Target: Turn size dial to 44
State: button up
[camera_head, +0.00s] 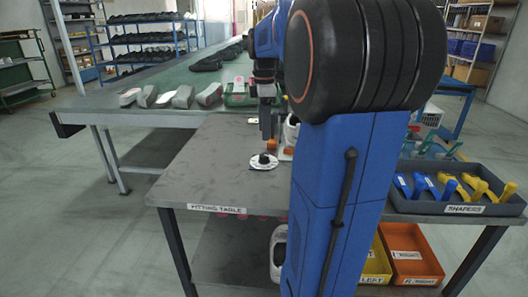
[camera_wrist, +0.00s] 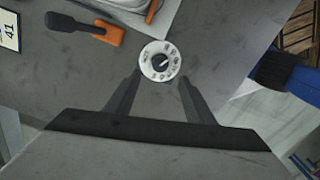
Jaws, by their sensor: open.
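The size dial (camera_wrist: 147,65) is a round white disc with dark markings around its rim and a black knob (camera_wrist: 160,62) in the middle. A pale pointer mark on the knob points to the upper right in the wrist view; the numbers are too small to read. In the head view the dial (camera_head: 257,166) lies on the fitting table (camera_head: 215,165). My gripper (camera_wrist: 160,76) is open and empty, with its two fingers apart on either side of the dial's lower part in the wrist view. In the head view my gripper (camera_head: 267,137) points down above the dial.
A black and orange tool (camera_wrist: 106,33) and a card reading 41 (camera_wrist: 9,32) lie near the dial. A dark tray (camera_head: 430,206) with blue and yellow shapers is at the right. Shoes (camera_head: 183,97) stand along the conveyor behind. The table's left part is clear.

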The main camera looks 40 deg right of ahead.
aim_at(264, 155)
notch_tip(264, 155, down, 9)
jog(key=shift+f, duration=0.15)
jog(key=shift+c, duration=0.7)
jog(key=c, duration=0.9)
